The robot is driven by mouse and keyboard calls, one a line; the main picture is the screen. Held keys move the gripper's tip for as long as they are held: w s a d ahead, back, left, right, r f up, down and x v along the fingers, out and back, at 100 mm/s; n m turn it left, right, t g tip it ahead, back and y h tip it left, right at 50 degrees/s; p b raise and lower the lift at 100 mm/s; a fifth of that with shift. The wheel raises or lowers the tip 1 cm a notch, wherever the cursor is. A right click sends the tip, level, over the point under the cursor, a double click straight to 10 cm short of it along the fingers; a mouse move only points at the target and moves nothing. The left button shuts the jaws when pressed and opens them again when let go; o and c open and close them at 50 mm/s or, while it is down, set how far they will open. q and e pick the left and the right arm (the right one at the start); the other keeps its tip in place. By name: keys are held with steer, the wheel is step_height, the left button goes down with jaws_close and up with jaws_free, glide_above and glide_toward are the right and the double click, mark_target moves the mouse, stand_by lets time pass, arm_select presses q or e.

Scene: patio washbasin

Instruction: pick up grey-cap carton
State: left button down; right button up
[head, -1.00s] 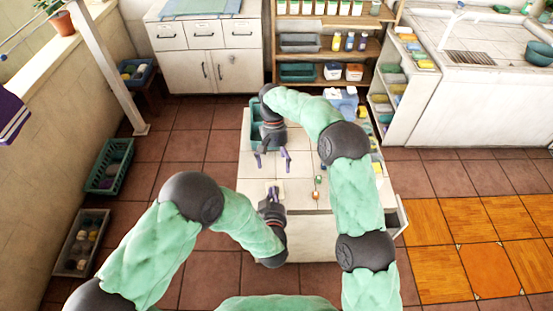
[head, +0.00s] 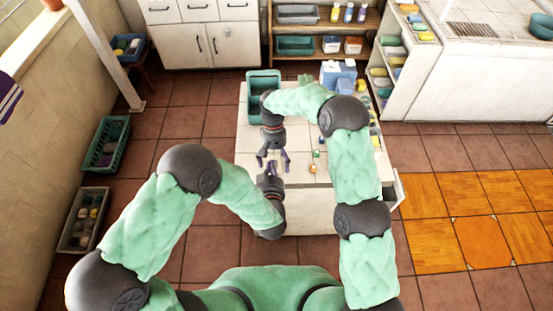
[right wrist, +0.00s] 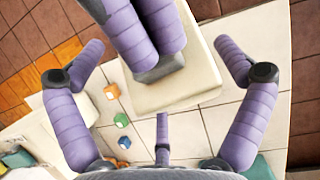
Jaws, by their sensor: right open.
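A cream carton (right wrist: 175,90) with a grey part on its top, which looks like the cap, shows in the right wrist view. My left gripper's (right wrist: 145,45) purple fingers close together on that grey part from above. In the head view my left gripper (head: 271,170) is over the table's front edge, and the carton is mostly hidden there. My right gripper (head: 273,160) faces it from the far side. In the right wrist view my right gripper (right wrist: 160,85) has its fingers spread wide around the carton, with no clear contact.
The tiled table (head: 255,125) carries a teal crate (head: 263,85) at its back left and blue-and-white containers (head: 338,75) at its back right. Small coloured cubes (right wrist: 121,120) lie beside the grippers. Baskets (head: 107,145) line the left wall.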

arm_select(q)
steer(key=shift+s+a+f, duration=0.15)
steer(key=shift+s+f, duration=0.15)
steer(key=shift+f, duration=0.25)
arm_select(e)
steer(key=c, duration=1)
arm_select(q)
steer(key=shift+w+r, duration=0.25)
steer(key=shift+r, duration=0.6)
arm_select(e)
steer(key=shift+f, duration=0.15)
arm_select(q)
steer(key=v, duration=1.2)
arm_select(e)
steer(key=shift+f, duration=0.1)
